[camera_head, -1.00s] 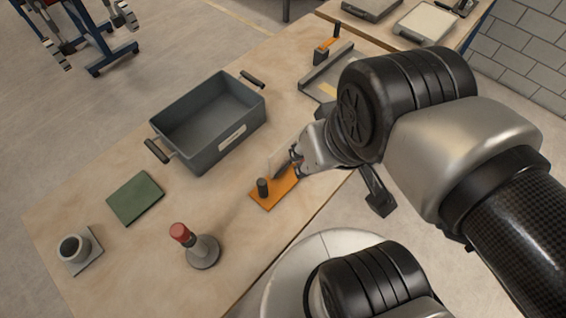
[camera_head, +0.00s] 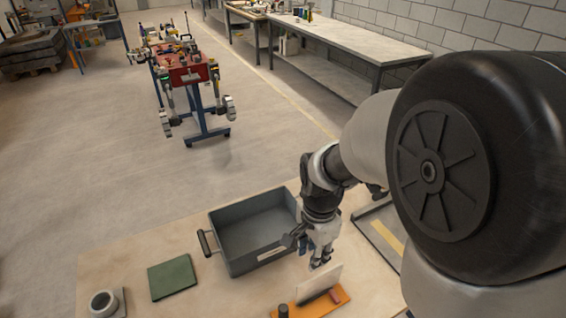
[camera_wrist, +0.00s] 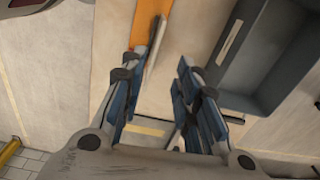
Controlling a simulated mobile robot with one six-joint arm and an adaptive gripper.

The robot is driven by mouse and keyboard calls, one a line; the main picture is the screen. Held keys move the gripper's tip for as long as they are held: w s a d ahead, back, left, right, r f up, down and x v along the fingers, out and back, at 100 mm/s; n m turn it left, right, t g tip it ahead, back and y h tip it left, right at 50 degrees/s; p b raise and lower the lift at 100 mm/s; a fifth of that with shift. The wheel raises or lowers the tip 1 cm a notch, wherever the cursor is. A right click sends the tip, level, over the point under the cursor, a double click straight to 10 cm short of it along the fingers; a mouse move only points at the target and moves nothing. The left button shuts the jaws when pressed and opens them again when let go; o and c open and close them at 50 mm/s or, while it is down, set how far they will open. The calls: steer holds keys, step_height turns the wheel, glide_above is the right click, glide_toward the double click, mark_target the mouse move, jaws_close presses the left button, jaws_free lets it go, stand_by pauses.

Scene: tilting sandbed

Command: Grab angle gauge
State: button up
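I take the angle gauge (camera_head: 320,281) to be the thin pale plate standing on edge on an orange base (camera_head: 337,304) at the table's front. A short black post (camera_head: 283,311) stands on the base's left end. My gripper (camera_head: 319,265) hangs just above and behind the plate. In the wrist view my gripper (camera_wrist: 157,65) is open, with blue-padded fingers apart. The plate's edge (camera_wrist: 155,48) shows between the fingertips, nearer the left finger, and the orange base (camera_wrist: 146,22) lies beyond. I see no grip on it. The plate's lower edge is partly hidden.
A grey bin (camera_head: 229,247) with handles stands close to my gripper's left; it also shows in the wrist view (camera_wrist: 260,60). A green pad (camera_head: 172,278) and a grey cup-like part (camera_head: 104,303) lie further left. A grey tray (camera_head: 373,213) lies to the right.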

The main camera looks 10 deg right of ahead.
steer(key=b, duration=0.7)
glide_above(307, 299)
steer(key=shift+m, duration=0.3)
step_height(307, 299, down, 18)
steer(key=shift+w+d+r, duration=0.1)
steer(key=shift+w, duration=0.05)
steer(key=shift+w+f, duration=0.1)
steer(key=shift+f, duration=0.35)
steer(key=shift+r, duration=0.1)
jaws_close()
